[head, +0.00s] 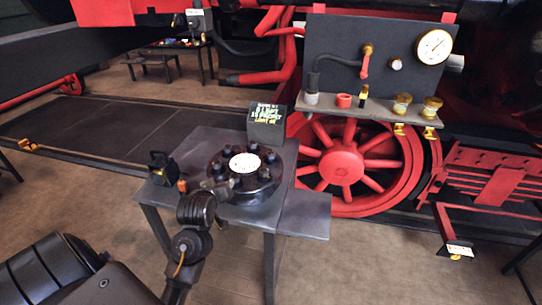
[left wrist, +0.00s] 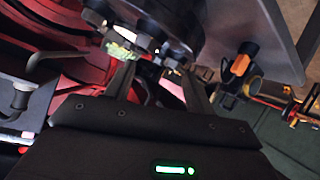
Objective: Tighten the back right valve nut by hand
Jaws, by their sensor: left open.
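A round dark valve cover (head: 232,187) with a white round plate (head: 245,163) at its centre sits on a grey table. Several dark nuts stand around the plate; the back right nut (head: 269,157) shows at the far right of the ring. My left gripper (head: 217,187) is at the front left edge of the cover, apart from the back right nut. In the left wrist view the left gripper (left wrist: 158,78) has its two fingers spread, with the cover and its nuts (left wrist: 172,50) beyond the tips. The fingertips are small and partly hidden in the head view. My right gripper is not in view.
A dark sign (head: 267,124) stands behind the cover. A black block (head: 159,168) and an orange-topped item (head: 182,186) are at the table's left. A grey panel with a gauge (head: 434,46) and a shelf (head: 372,110) of fittings stands behind right, before a red wheel (head: 342,166).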

